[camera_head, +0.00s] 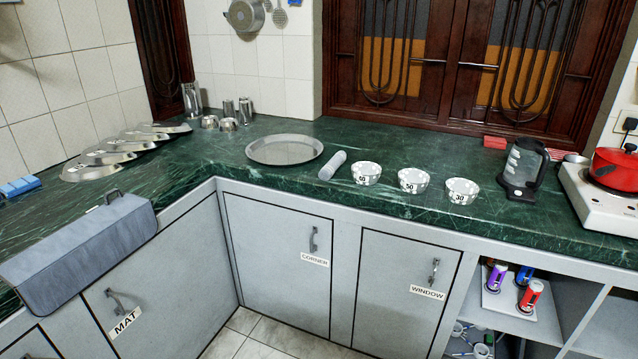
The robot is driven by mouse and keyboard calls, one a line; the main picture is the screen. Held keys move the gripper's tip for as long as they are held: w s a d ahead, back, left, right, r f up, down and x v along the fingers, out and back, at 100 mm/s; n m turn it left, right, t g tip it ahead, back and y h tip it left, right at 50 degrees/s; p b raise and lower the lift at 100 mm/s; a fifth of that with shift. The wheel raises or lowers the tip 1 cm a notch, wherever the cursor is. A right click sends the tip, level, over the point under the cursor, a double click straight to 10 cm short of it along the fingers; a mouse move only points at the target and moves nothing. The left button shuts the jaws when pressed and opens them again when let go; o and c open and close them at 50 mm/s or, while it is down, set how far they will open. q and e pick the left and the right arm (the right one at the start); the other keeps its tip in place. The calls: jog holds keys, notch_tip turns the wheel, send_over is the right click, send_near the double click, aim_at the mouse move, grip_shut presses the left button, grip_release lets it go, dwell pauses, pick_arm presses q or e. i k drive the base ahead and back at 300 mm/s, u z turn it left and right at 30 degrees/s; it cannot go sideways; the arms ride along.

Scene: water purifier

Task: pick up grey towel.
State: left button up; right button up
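A large grey cloth-like piece (80,252), which looks like the grey towel, lies over the front edge of the green counter at the left. Its front part hangs down over the cabinet fronts. A small dark loop stands at its back right corner. A smaller light grey rolled piece (332,165) lies on the counter between the round metal tray (285,149) and the bowls; I cannot tell whether it is cloth. Neither of my grippers is in view, and nothing touches either grey piece.
Three numbered bowls (413,180), a clear dark-handled jug (522,168) and a red pot (613,168) on a white stove stand to the right. Several tilted metal plates (105,157) and a blue item (20,187) are at the left. The counter beside the grey cloth's right is clear.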

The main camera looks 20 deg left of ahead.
aim_at(330, 169)
jog(key=z, duration=0.35)
jog(key=k, duration=0.3)
jog(key=u, duration=1.45)
jog(key=i, duration=0.95)
jog(key=z, duration=0.6)
jog(key=i, duration=0.8)
jog(key=z, duration=0.85)
